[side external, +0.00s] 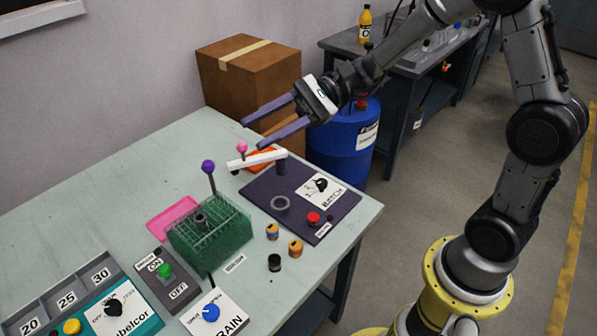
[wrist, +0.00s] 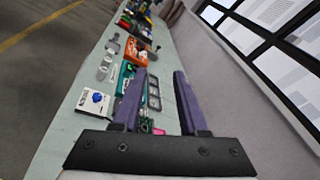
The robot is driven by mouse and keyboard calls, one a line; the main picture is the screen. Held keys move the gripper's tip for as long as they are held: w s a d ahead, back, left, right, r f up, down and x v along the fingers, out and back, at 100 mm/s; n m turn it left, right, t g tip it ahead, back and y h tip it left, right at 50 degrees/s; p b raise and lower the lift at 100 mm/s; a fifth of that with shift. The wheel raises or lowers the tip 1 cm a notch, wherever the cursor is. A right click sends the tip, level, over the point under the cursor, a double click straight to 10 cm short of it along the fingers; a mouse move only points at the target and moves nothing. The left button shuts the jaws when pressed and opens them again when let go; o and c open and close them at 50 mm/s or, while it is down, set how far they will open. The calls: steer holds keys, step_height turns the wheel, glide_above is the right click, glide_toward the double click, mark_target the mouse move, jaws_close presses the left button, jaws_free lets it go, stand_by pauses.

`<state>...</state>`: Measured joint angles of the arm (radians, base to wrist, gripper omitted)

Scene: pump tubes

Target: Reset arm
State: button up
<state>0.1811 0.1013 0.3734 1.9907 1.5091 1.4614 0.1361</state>
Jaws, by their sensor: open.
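My gripper (side external: 265,123) is open and empty, with its purple fingers raised above the back end of the table. In the side view it is above and behind the white lever arm with a pink knob (side external: 242,148) on the dark batch panel (side external: 260,195). In the wrist view the gripper (wrist: 162,85) shows two purple fingers spread apart with nothing between them. My arm is extended from the right.
A green rack (side external: 222,240) with a purple-knobbed lever (side external: 208,166) stands mid-table beside a pink tray (side external: 172,216). Small cylinders (side external: 295,248) lie near the front edge. A cardboard box (side external: 250,85) and blue barrel (side external: 340,145) stand behind the table. Switch panels (side external: 212,318) fill the near left.

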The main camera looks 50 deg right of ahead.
steer(key=s+d+n+g+h, duration=0.15)
steer(key=s+n+h, duration=0.7)
steer(key=s, duration=0.95)
steer(key=s+d+f+n+t+h, duration=0.1)
steer(key=d+n+t+h, duration=0.1)
steer(key=d+h, duration=0.2)
steer(key=s+d+f+n+t+h, duration=0.1)
steer(key=d+n+h, duration=0.2)
steer(key=d, duration=0.7)
steer(key=shift+s+f+t+h, duration=0.35)
steer(key=shift+n, duration=0.25)
